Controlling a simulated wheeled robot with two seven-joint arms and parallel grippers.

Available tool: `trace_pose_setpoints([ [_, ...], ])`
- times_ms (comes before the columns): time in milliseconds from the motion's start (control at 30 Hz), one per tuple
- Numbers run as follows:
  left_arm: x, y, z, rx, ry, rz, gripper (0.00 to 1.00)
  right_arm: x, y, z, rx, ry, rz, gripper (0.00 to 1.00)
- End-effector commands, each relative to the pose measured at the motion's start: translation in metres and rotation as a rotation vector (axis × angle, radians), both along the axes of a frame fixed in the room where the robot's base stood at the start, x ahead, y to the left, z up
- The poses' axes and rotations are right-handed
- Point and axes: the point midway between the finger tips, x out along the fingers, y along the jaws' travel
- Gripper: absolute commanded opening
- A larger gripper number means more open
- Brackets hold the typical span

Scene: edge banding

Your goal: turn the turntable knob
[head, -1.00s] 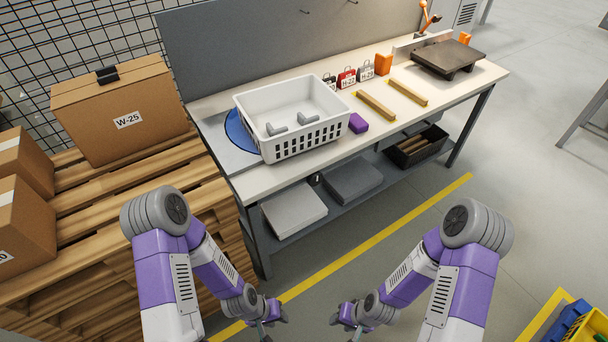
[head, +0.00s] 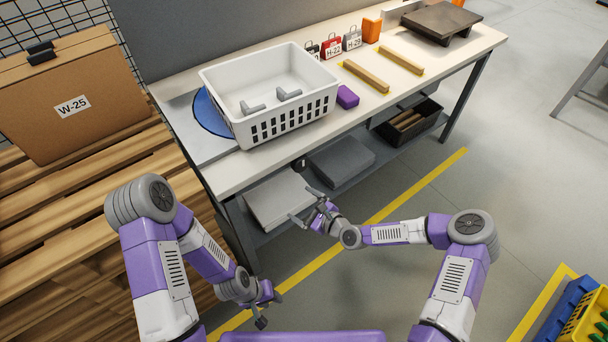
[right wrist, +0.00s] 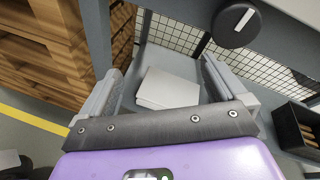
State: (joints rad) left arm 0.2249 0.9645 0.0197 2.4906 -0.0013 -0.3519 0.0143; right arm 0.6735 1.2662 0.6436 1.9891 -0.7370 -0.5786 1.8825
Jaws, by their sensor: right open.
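The turntable knob (right wrist: 237,22) is a dark round disc with a white bar mark, at the top right of the right wrist view. In the head view the small dark knob (head: 300,164) sits under the bench's front edge. The turntable (head: 206,112) shows as a blue disc, partly hidden under a white basket. My right gripper (head: 304,206) is open and empty, in front of the bench, below the knob and apart from it. Its spread fingers (right wrist: 160,78) show in the right wrist view. My left gripper (head: 268,310) hangs low, empty, with its fingertips apart.
The white basket (head: 236,117) holds grey parts on the bench top (head: 249,167). A purple block (head: 347,97) lies beside it. Grey slabs and a black bin (head: 409,123) fill the lower shelf. A pallet stack with a box (head: 75,120) stands left. The floor in front is clear.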

Motion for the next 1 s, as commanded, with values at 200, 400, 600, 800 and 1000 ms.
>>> trace_pose_setpoints([
  [200, 0.000, 0.000, -0.026, 0.000, 0.000, 0.000, 0.38, 0.053, -0.033, 0.019, 0.365, 0.052, -0.175, 0.98],
  [400, 0.000, 0.000, -0.031, 0.000, 0.000, 0.000, 0.38, 0.070, -0.045, 0.031, 0.498, 0.070, -0.217, 0.98],
  [600, 0.000, 0.000, -0.035, 0.000, 0.000, 0.000, 0.38, 0.091, -0.029, 0.033, 0.506, 0.071, -0.218, 0.98],
  [800, 0.000, 0.000, -0.040, 0.000, 0.000, 0.000, 0.38, 0.115, -0.012, 0.031, 0.503, 0.073, -0.218, 0.98],
  [1000, 0.000, 0.000, -0.043, 0.000, 0.000, 0.000, 0.38, 0.127, -0.003, 0.031, 0.503, 0.074, -0.219, 0.98],
])
